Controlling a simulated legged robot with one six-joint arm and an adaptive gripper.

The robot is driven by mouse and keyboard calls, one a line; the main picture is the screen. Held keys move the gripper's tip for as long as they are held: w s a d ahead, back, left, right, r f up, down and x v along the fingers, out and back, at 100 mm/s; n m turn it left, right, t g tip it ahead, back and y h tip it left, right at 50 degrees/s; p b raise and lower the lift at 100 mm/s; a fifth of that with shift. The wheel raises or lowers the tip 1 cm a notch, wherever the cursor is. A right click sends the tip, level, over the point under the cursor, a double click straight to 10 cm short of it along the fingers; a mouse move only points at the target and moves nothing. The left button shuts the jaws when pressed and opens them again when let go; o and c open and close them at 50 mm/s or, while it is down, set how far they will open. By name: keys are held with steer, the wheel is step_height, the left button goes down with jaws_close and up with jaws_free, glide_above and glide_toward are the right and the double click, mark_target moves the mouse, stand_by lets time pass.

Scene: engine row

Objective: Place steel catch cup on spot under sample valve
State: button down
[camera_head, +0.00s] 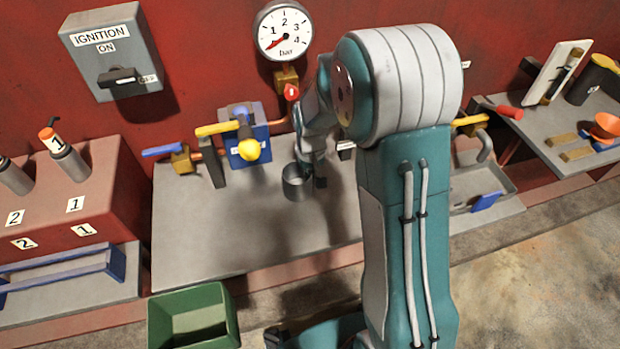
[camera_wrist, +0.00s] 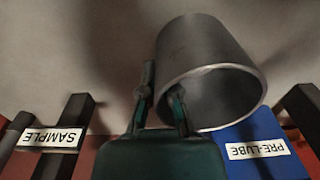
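The steel catch cup (camera_head: 297,184) is a grey, open-topped cylinder above the grey bench, left of my gripper (camera_head: 320,172). It also shows large in the wrist view (camera_wrist: 205,50), its open mouth toward the camera. My gripper (camera_wrist: 162,103) has one finger outside the cup wall and one at the rim, and looks closed on that wall. Whether the cup touches the bench is unclear. The SAMPLE label (camera_wrist: 53,138) shows upside down at lower left in the wrist view. In the head view my arm hides most of the sample valve area. I cannot make out the spot.
A blue PRE-LUBE block (camera_head: 247,152) with a yellow knob stands behind the cup. A gauge (camera_head: 284,30) hangs above. A green bin (camera_head: 192,318) sits at the front. A grey tray (camera_head: 487,183) lies right of my arm. The bench's left part (camera_head: 200,235) is clear.

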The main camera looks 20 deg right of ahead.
steer(key=shift+f, duration=0.55)
steer(key=c, duration=1.3)
jaws_free()
steer(key=shift+f, duration=0.15)
steer(key=o, duration=0.5)
